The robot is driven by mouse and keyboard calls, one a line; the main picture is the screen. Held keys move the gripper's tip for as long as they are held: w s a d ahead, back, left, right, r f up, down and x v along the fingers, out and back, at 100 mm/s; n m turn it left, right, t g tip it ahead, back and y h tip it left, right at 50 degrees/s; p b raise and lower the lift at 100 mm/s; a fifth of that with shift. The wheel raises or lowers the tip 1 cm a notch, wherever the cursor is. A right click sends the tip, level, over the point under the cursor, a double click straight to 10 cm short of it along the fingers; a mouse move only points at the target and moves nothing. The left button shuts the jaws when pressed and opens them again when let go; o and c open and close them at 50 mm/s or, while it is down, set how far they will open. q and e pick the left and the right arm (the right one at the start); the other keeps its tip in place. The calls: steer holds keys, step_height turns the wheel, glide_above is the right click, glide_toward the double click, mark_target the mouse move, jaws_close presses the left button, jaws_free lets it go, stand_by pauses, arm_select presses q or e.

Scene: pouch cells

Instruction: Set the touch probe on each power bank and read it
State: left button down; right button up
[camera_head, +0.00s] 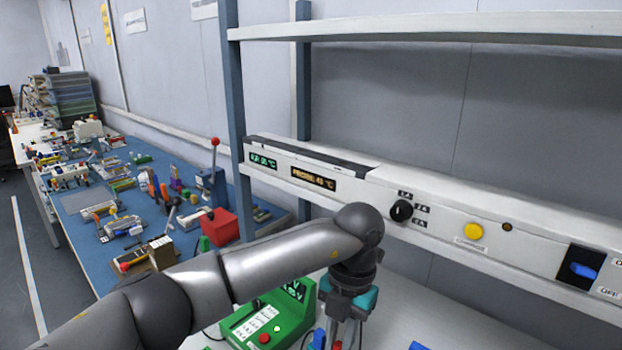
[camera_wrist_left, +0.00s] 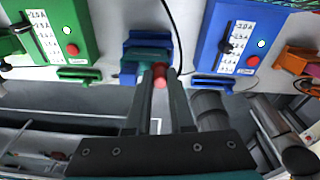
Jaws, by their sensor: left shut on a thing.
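My left gripper (camera_head: 345,328) points down over the white bench beside the green box; its lower end is cut off by the head view's bottom edge. In the left wrist view its fingers (camera_wrist_left: 160,84) are shut on a small red rounded piece, which looks like the touch probe (camera_wrist_left: 160,70). A black cable passes close by the fingertips. A blue holder with a teal part (camera_wrist_left: 140,52) lies just beyond the fingertips; I cannot tell whether they touch. No power bank can be clearly made out. The probe display (camera_head: 313,179) is lit amber. My right gripper is not in view.
A green box (camera_head: 292,322) with a red button stands left of my gripper. The wrist view also shows a blue box (camera_wrist_left: 212,45) and an orange part (camera_wrist_left: 297,60). A shelf panel (camera_head: 440,222) with a knob and switch runs behind. A cluttered blue bench (camera_head: 150,208) is at left.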

arm_select(q)
steer(key=r+p, duration=0.1)
steer(key=r, duration=0.1)
steer(key=r+p, duration=0.1)
steer(key=r, duration=0.1)
steer(key=r+p, duration=0.1)
steer(key=shift+w+d+r, duration=0.3)
steer(key=shift+r, duration=0.1)
